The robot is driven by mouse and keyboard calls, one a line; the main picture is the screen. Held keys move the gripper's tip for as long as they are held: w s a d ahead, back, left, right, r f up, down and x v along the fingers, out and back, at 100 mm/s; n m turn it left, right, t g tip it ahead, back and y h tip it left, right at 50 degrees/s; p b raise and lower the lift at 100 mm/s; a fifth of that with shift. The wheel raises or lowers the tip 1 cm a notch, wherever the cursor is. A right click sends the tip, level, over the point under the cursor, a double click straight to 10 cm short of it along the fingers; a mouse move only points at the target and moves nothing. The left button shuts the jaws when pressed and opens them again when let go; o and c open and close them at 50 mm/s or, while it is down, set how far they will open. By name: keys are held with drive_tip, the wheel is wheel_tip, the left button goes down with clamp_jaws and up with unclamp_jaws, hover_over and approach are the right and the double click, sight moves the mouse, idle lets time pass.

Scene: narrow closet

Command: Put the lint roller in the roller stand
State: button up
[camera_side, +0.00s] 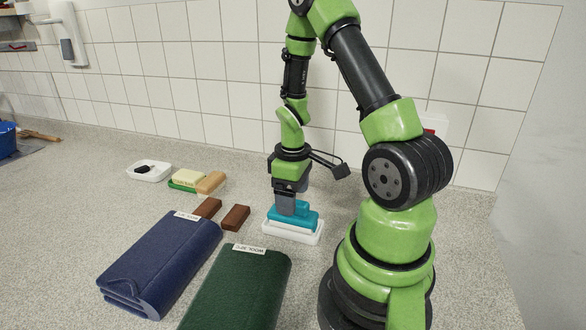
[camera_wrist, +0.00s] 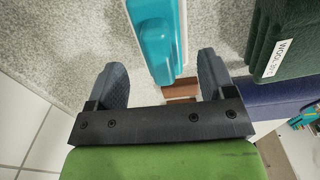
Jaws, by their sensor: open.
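A teal piece (camera_side: 296,214) with a raised, stepped shape sits on a white tray-like base (camera_side: 303,236) in the middle of the counter. I cannot tell for certain which of these is the lint roller and which the roller stand. My gripper (camera_side: 285,208) points down over the left part of the teal piece and hides some of it. In the wrist view my gripper (camera_wrist: 161,62) is open, and the teal piece (camera_wrist: 155,40) reaches between its two fingers, with a gap on each side. Whether a finger touches it is unclear.
Navy (camera_side: 165,260) and green (camera_side: 245,290) folded cloths with labels lie at the front. Brown blocks (camera_side: 235,217) lie left of the white base. Further left are a sponge-like stack (camera_side: 188,180), a tan block (camera_side: 210,183) and a white dish (camera_side: 140,174). A tiled wall stands behind.

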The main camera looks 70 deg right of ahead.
wheel_tip(320, 180, up, 8)
drive_tip(key=shift+w+a+f, duration=0.1)
drive_tip(key=shift+f, duration=0.15)
drive_tip(key=s+a+r+m+t+y, duration=0.1)
drive_tip(key=s+a+r+m+t, duration=0.1)
drive_tip(key=a+r, duration=0.6)
drive_tip(key=s+a+r+m+t+y, duration=0.1)
drive_tip(key=s+a+r+m+t, duration=0.1)
drive_tip(key=a+r+t, duration=0.3)
drive_tip(key=s+a+r, duration=0.1)
drive_tip(key=a+r, duration=0.2)
drive_tip(key=a, duration=0.1)
drive_tip(key=shift+a, duration=0.3)
